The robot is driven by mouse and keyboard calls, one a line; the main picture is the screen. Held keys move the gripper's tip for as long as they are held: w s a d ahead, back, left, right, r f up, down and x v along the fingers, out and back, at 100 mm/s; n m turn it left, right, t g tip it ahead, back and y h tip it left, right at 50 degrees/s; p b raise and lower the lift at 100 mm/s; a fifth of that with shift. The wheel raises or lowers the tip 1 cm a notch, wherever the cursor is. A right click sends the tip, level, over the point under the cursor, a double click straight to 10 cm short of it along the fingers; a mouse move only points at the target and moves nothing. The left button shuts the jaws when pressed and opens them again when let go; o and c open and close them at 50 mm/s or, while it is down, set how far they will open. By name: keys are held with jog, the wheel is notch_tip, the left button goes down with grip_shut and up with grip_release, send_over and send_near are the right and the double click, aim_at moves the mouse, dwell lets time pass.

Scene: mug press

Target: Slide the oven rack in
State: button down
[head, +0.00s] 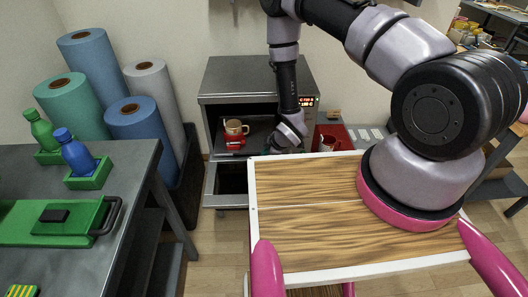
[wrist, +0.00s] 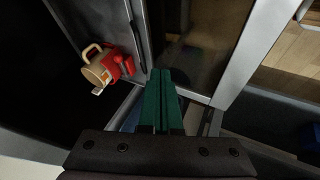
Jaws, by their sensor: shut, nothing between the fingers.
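The oven (head: 258,80) stands against the wall with its front open. Its grey rack (head: 262,125) shows in the opening, partly hidden by my arm; how far it is out is hard to tell. A tan mug (head: 233,127) with a red press part (head: 235,141) sits on the rack. In the wrist view the mug (wrist: 97,72) and red part (wrist: 122,66) are left of my gripper (wrist: 164,73), near the rack's dark front bar (wrist: 138,42). My green fingers are together and empty, over the lowered oven door (wrist: 195,50). Contact with the rack is not clear.
The lowered door (head: 210,186) is in front of the oven. A wooden-topped surface (head: 310,235) is close below my arm. A table (head: 60,165) with green trays and bottles is at left, with large rolls (head: 90,62) behind.

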jog(key=x, duration=0.9)
jog(key=shift+w+f, duration=0.1)
jog(key=shift+f, duration=0.3)
jog(key=w, duration=0.2)
jog(key=shift+w+f, duration=0.15)
jog(key=shift+w, duration=0.15)
jog(key=shift+w+f, duration=0.15)
jog(key=shift+w, duration=0.5)
jog(key=w, duration=0.9)
jog(key=shift+w+d, duration=0.15)
jog(key=shift+w, duration=0.4)
